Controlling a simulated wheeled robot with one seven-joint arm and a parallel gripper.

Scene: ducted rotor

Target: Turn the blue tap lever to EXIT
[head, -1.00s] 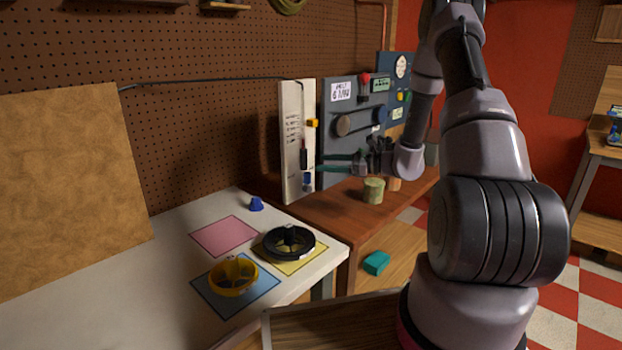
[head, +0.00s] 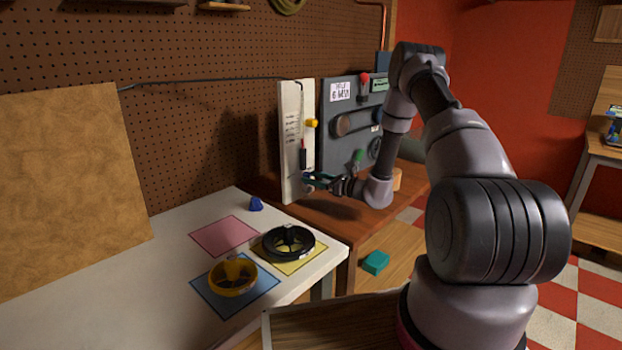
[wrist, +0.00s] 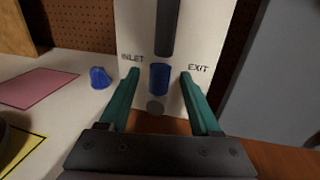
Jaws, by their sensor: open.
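The blue tap lever (wrist: 159,80) is on the white panel (wrist: 215,25), above a grey round spot and below a dark vertical bar. It stands upright between the printed words INLET (wrist: 132,58) on the left and EXIT (wrist: 198,68) on the right. My gripper (wrist: 160,73) is open, with one teal finger on each side of the lever. Gaps show between lever and fingers in the wrist view. In the head view my gripper (head: 310,181) is at the lower part of the white panel and largely hides the lever.
A grey board (head: 345,145) with knobs and handles stands right of the panel. A blue cone-like piece (head: 256,204), a black ducted rotor (head: 288,242) and a yellow ring (head: 233,277) are on the white table (head: 120,290). A teal block (head: 376,262) lies below.

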